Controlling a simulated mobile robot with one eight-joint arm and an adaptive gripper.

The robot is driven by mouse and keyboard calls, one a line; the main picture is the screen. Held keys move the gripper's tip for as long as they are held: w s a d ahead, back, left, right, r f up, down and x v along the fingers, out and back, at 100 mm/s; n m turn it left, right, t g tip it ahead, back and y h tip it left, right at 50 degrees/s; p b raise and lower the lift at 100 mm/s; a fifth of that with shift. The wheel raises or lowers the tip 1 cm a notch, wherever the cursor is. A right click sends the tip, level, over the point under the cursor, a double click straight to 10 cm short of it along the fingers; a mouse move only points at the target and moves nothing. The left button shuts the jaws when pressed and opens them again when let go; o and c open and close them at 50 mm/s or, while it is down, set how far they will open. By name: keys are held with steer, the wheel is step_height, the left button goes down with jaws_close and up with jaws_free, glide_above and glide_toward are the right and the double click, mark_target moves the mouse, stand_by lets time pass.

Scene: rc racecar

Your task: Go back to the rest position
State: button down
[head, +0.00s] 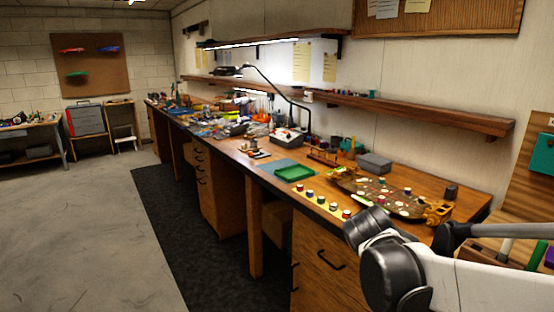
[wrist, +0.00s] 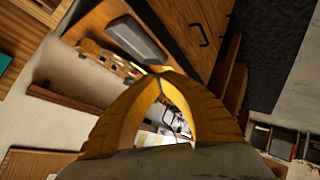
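My gripper (wrist: 160,74) shows in the wrist view as two yellow fingers. Their tips meet in an arch, and nothing is seen held between them. The gripper itself is not seen in the head view; only my white and dark grey arm shows at the lower right. The wrist view is steeply turned. In it a grey box (wrist: 135,40) and part of the wooden bench lie beyond the fingers. The fingers hide much of the middle of that view.
A long wooden workbench (head: 468,203) runs along the wall. It bears a dark board with small parts (head: 385,193), a green tray (head: 295,173), several small knobs (head: 333,206) and a grey box (head: 374,163). A wooden shelf (head: 440,111) hangs above. The grey floor (head: 80,230) at left is clear.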

steer(key=s+a+f+m+g+y, duration=0.1)
steer(key=s+a+f+m+y, duration=0.1)
steer(key=s, duration=1)
steer(key=s+a+f+m+g+y, duration=0.1)
steer(key=s+f+g+y, duration=0.1)
steer(key=s, duration=1.1)
steer(key=shift+a+f+m, duration=0.35)
steer(key=shift+f+m, duration=0.05)
steer(key=shift+f, duration=0.05)
steer(key=shift+s, duration=0.1)
